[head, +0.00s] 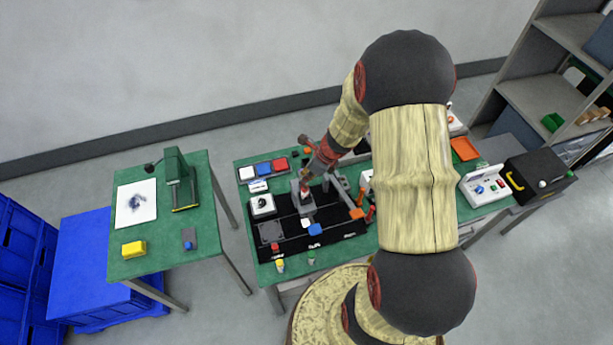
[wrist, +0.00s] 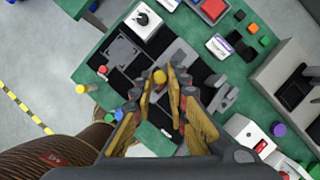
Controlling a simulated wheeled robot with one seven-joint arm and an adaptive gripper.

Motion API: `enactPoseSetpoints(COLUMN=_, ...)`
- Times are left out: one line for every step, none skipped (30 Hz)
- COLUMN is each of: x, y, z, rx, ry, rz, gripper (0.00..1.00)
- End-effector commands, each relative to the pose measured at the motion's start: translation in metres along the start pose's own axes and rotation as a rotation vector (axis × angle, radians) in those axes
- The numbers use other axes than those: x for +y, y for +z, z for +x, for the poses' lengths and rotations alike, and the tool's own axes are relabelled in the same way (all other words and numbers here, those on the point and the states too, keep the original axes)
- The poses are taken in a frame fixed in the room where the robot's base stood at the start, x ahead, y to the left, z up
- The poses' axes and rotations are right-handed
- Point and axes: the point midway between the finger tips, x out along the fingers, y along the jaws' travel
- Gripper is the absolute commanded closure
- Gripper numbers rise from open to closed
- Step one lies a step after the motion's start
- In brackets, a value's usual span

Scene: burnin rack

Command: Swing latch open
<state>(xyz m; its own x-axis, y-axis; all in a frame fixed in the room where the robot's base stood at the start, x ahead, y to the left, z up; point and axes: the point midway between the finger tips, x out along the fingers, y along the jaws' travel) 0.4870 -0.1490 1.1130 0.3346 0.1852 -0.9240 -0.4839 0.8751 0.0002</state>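A black board (head: 340,249) with several fixtures lies on the green table. My gripper (head: 304,188) points down over its upper middle, at a grey upright fixture (head: 296,196). In the wrist view my gripper (wrist: 164,84) has its two orange-yellow fingers apart.
A white box with a dark dial (head: 262,206) stands left of my gripper. White, blue and red bins (head: 263,170) line the table's back left. A separate green table (head: 150,264) stands left, across a floor gap.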

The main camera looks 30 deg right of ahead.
Motion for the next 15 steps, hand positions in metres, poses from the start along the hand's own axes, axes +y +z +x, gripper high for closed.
enactPoseSetpoints(x=0.0, y=0.0, z=0.0, rx=0.0, ry=0.0, rz=0.0, gripper=0.89)
enactPoseSetpoints(x=0.0, y=0.0, z=-0.0001, rx=0.0, ry=0.0, rz=0.0, gripper=0.91)
enactPoseSetpoints(x=-0.0001, y=0.0, z=-0.0001, rx=0.0, ry=0.0, rz=0.0, gripper=0.93)
enactPoseSetpoints(x=-0.0001, y=0.0, z=-0.0001, rx=0.0, ry=0.0, rz=0.0, gripper=0.95)
enactPoseSetpoints(x=-0.0001, y=0.0, z=-0.0001, rx=0.0, ry=0.0, rz=0.0, gripper=0.96)
enactPoseSetpoints(x=-0.0001, y=0.0, z=-0.0001, rx=0.0, ry=0.0, rz=0.0, gripper=0.99)
enactPoseSetpoints(x=-0.0001, y=0.0, z=-0.0001, rx=0.0, ry=0.0, rz=0.0, gripper=1.0)
enactPoseSetpoints(x=-0.0001, y=0.0, z=-0.0001, rx=0.0, ry=0.0, rz=0.0, gripper=1.0)
enactPoseSetpoints(x=-0.0001, y=0.0, z=-0.0001, rx=0.0, ry=0.0, rz=0.0, gripper=1.0)
enactPoseSetpoints(x=-0.0001, y=0.0, z=-0.0001, rx=0.0, ry=0.0, rz=0.0, gripper=1.0)
enactPoseSetpoints(x=-0.0002, y=0.0001, z=-0.0001, rx=0.0, ry=0.0, rz=0.0, gripper=1.0)
enactPoseSetpoints(x=-0.0002, y=0.0001, z=-0.0002, rx=0.0, ry=0.0, rz=0.0, gripper=1.0)
enactPoseSetpoints(x=-0.0002, y=0.0001, z=-0.0002, rx=0.0, ry=0.0, rz=0.0, gripper=1.0)
enactPoseSetpoints(x=-0.0002, y=0.0001, z=-0.0002, rx=0.0, ry=0.0, rz=0.0, gripper=1.0)
enactPoseSetpoints(x=-0.0003, y=0.0001, z=-0.0002, rx=0.0, ry=0.0, rz=-0.001, gripper=1.0)
